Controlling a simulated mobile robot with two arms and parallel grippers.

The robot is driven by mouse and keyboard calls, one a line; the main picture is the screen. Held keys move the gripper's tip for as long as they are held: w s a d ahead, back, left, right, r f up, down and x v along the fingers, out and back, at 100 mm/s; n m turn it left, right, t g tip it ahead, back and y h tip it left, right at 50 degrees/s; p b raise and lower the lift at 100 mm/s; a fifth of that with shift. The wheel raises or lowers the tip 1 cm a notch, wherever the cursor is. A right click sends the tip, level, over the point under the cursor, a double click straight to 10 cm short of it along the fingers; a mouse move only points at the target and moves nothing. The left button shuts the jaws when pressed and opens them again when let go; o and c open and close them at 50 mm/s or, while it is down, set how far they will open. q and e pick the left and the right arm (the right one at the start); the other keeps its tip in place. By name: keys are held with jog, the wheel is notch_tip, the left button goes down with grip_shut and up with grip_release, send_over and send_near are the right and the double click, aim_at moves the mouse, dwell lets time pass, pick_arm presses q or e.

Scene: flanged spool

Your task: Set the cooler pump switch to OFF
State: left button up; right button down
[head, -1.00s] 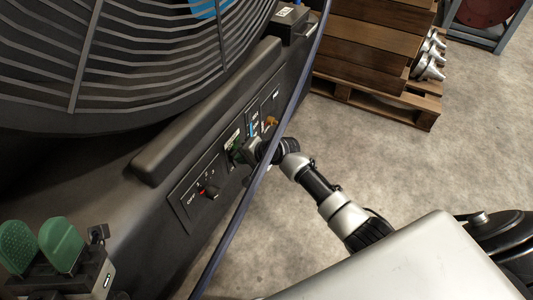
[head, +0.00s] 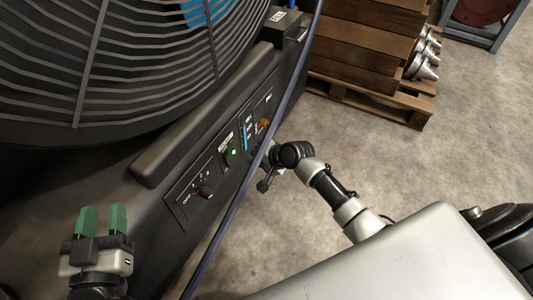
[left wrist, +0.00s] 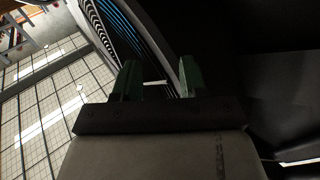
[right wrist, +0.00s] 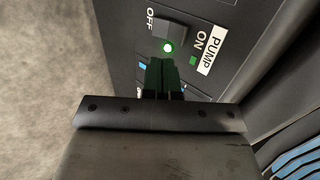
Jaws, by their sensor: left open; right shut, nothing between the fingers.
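The pump switch (right wrist: 174,33) is a grey rocker on the dark panel, with OFF and ON marked beside it and a white PUMP label (right wrist: 212,52). I cannot tell which way the rocker is tilted. My left gripper (head: 102,212) is open and empty, at lower left beside the cooler.
A selector knob (head: 206,191) with its own OFF mark is left of the pump switch. A dark strip (head: 237,201) crosses in front of the panel. The large fan grille (head: 130,65) stands above.

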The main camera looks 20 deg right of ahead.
pick_arm(q)
notch_tip(320, 180, down, 7)
jog(key=s+a+g+y+p, duration=0.2)
jog(key=g, duration=0.4)
jog(key=shift+s, duration=0.3)
pick_arm(e)
jog(key=shift+v, duration=2.65)
jog(key=shift+w+r, duration=0.1)
